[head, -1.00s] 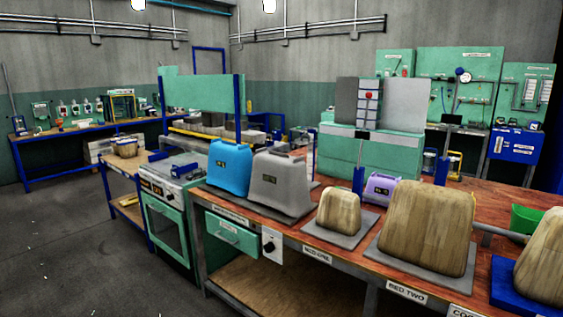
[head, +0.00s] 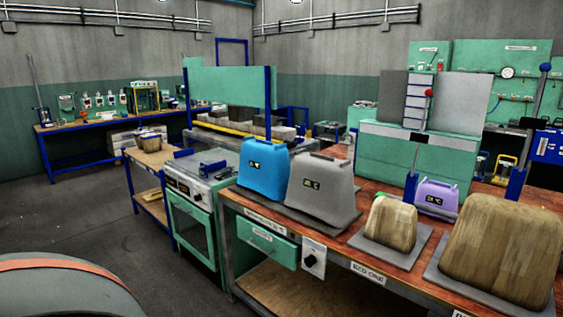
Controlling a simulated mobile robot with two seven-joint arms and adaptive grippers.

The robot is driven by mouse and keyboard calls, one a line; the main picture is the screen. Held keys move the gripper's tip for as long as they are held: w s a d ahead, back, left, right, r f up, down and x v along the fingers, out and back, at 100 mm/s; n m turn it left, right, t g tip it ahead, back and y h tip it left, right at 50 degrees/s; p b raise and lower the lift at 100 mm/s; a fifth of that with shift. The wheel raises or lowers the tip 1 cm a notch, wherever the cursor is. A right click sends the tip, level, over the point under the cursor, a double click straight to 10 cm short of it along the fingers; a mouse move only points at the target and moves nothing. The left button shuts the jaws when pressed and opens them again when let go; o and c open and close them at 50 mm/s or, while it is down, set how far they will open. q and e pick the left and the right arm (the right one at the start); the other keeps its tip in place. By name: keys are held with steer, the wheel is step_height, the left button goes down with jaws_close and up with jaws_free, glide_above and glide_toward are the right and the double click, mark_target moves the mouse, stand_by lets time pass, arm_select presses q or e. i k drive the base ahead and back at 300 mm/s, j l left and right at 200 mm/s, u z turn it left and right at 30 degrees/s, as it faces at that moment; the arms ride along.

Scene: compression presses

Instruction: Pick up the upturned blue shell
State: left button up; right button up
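The blue shell (head: 262,171) stands on the wooden-topped bench in the head view, at the left end of a row of shells. It narrows toward its top and bears a small dark label with yellow marks. A grey shell (head: 318,192) of like shape stands close on its right and partly overlaps it in the picture. Neither of my grippers is in view.
A grey plate (head: 292,216) lies under the shells. Wooden blocks (head: 390,225) (head: 505,248) stand on plates to the right, with a purple shell (head: 436,197) behind. A green oven cabinet (head: 193,226) adjoins the bench. Floor at left is open.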

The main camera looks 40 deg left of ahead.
mark_target(265, 167)
steer(key=j+z, duration=0.35)
steer(key=j, duration=0.6)
steer(key=j+z, duration=0.25)
steer(key=j, duration=1.7)
steer(key=k, duration=0.1)
